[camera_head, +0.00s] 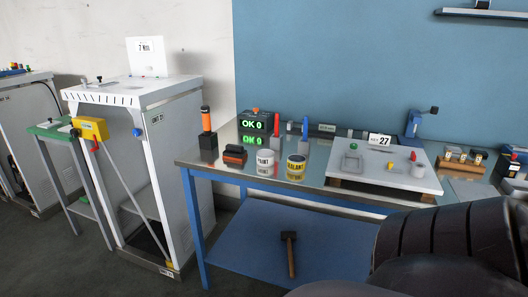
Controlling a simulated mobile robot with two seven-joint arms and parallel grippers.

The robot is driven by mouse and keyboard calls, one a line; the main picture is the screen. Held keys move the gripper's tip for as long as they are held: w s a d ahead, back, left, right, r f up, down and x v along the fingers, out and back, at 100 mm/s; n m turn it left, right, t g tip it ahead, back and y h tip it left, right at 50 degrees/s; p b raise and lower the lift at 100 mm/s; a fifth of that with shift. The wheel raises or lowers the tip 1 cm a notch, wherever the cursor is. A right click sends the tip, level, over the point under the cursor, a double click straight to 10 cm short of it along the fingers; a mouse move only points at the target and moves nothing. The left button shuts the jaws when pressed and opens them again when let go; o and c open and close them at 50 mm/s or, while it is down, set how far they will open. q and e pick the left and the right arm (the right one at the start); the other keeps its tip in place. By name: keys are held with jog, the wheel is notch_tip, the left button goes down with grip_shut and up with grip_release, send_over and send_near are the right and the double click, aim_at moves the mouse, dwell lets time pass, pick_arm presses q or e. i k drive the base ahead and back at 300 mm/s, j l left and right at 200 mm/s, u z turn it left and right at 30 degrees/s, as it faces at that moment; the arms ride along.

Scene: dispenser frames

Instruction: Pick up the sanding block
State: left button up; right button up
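A small black and orange block (234,155), which looks like the sanding block, lies on the workbench near its left front edge. It sits just left of a white paint can (265,161). Nothing touches it from above, and its front and top are visible. Neither of my grippers shows in this view. Only a dark, rounded part that appears to be my own arm or body fills the lower right corner.
The blue-legged bench (215,168) also holds a yellow-labelled can (296,167), an orange-handled tool in a black holder (208,146), a green "OK 0" display (253,125) and a grey board (350,178). A hammer (290,255) lies on the lower shelf. A white cabinet (180,160) stands left.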

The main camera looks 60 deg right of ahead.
aim_at(233, 152)
jog(key=z, duration=1.65)
